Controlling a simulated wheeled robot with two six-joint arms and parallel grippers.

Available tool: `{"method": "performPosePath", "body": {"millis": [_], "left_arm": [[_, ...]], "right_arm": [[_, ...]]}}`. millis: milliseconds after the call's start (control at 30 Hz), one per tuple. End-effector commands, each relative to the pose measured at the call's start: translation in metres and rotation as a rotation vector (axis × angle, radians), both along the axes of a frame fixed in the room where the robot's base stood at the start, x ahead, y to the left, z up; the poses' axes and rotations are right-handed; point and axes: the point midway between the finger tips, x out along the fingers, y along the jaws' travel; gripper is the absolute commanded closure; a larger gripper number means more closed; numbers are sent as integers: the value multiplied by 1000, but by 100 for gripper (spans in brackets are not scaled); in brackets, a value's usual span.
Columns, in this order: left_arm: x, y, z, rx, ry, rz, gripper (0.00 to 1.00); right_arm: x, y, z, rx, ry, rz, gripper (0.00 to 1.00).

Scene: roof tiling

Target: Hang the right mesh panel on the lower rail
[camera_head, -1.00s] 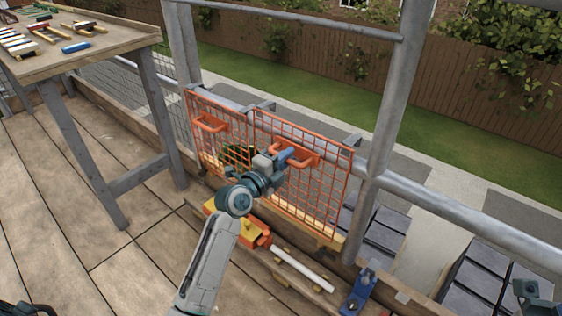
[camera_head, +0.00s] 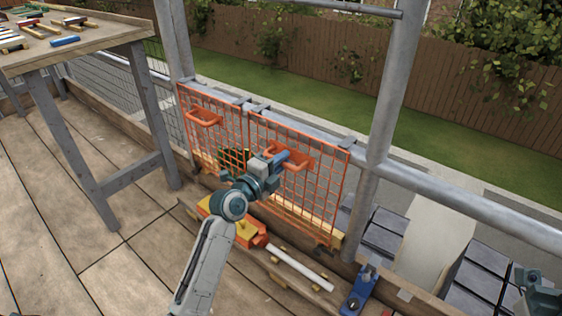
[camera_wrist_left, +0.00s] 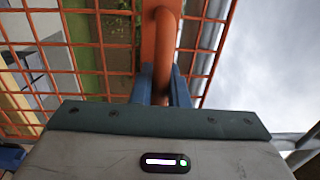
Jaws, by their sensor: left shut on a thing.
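The right mesh panel (camera_head: 318,196) is an orange grid standing upright against the lower rail (camera_head: 425,184), a grey tube. Grey hooks at its top edge (camera_head: 259,107) appear to lie over the rail; whether they are fully seated I cannot tell. My left gripper (camera_head: 284,160) is shut on the panel's orange handle (camera_head: 301,158). In the left wrist view the handle (camera_wrist_left: 160,50) runs between the blue fingers (camera_wrist_left: 160,88). A teal and grey part of my right arm (camera_head: 538,292) shows at the right edge; its jaws are not clear.
The left mesh panel (camera_head: 214,125) hangs beside it on the same rail. A grey post (camera_head: 383,120) stands just right of the panel. Below lie a yellow and orange tool (camera_head: 250,236), a white tube (camera_head: 300,268) and a blue tool (camera_head: 360,290). A workbench (camera_head: 85,50) stands left.

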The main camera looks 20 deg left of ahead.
Motion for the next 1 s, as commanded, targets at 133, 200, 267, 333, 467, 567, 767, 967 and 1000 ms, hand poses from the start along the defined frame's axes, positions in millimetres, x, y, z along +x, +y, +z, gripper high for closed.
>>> {"method": "performPosePath", "body": {"millis": [133, 200, 267, 333, 467, 567, 767, 967, 1000], "left_arm": [[0, 0, 0, 0, -1, 0, 62], [0, 0, 0, 0, -1, 0, 61], [0, 0, 0, 0, 0, 0, 61], [0, 0, 0, 0, 0, 0, 61], [-2, 1, -1, 1, 3, 0, 61], [-10, 4, -1, 2, 2, 1, 61], [-44, 16, -2, 4, 3, 0, 61], [-79, 29, -2, 4, 3, -1, 61], [-84, 31, -3, 3, 2, 0, 61]], "right_arm": [[0, 0, 0, 0, 1, 0, 61], [1, 0, 0, 0, 1, 1, 61], [1, 0, 0, 0, 2, 1, 61], [1, 0, 0, 0, 2, 1, 61], [1, 0, 0, 1, 2, 1, 61], [1, 0, 2, 1, 2, 1, 61], [1, 0, 7, -2, 1, 5, 61], [0, -1, 9, -6, 5, 9, 61], [0, -1, 9, -7, 6, 10, 61]]}}
